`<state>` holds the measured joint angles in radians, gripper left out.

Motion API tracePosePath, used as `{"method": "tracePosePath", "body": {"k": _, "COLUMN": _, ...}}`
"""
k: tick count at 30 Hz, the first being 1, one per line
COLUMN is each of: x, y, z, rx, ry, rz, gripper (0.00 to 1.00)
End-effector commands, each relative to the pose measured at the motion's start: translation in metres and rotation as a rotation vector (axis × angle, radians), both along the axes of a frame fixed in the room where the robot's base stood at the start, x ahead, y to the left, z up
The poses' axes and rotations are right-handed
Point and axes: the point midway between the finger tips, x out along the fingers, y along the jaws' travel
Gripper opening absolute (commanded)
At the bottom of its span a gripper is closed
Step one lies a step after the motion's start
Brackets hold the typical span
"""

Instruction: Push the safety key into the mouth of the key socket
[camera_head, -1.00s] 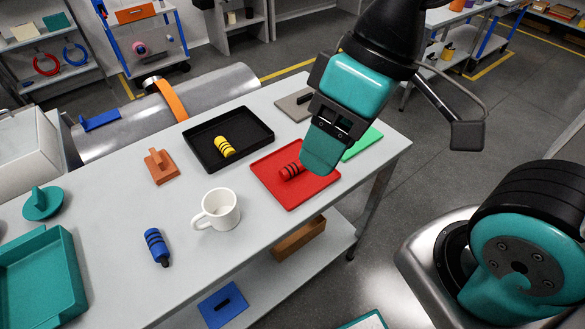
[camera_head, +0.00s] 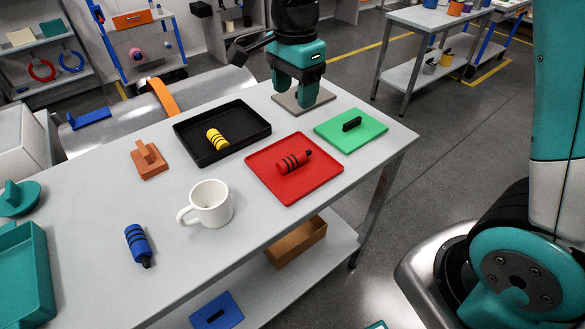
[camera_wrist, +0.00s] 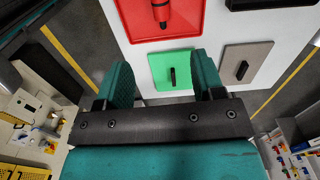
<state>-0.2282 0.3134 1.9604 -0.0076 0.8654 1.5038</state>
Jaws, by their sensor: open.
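My gripper (camera_head: 294,98) is open with nothing between its teal fingers, above the grey plate (camera_head: 318,102) at the far end of the table. In the wrist view the fingers (camera_wrist: 163,84) stand apart, with the green plate (camera_wrist: 157,76) beyond and between them. The green plate (camera_head: 368,129) and the grey plate (camera_wrist: 257,54) each bear a narrow black feature, bar or slot. A blue plate (camera_head: 226,316) with a black slot-like mark lies on the lower shelf. I cannot tell which pieces are the safety key and the key socket.
A red tray (camera_head: 321,184) holds a red ringed cylinder (camera_head: 292,162). A black tray (camera_head: 184,140) holds a yellow one (camera_head: 218,139). A white mug (camera_head: 211,205), blue cylinder (camera_head: 139,245), orange tabbed block (camera_head: 148,159) and teal tray (camera_head: 32,260) stand left.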

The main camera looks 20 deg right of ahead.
Motion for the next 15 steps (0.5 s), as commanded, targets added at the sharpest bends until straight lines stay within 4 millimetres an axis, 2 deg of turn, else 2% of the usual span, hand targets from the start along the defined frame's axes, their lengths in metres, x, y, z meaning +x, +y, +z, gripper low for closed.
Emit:
{"method": "tracePosePath", "body": {"k": 5, "x": 0.003, "y": -0.002, "z": -0.023, "rx": -0.008, "ry": 0.007, "rz": -0.045, "gripper": 0.62}}
{"method": "tracePosePath", "body": {"k": 15, "x": 0.002, "y": -0.001, "z": -0.098, "rx": -0.007, "ry": 0.006, "rz": -0.04, "gripper": 0.62}}
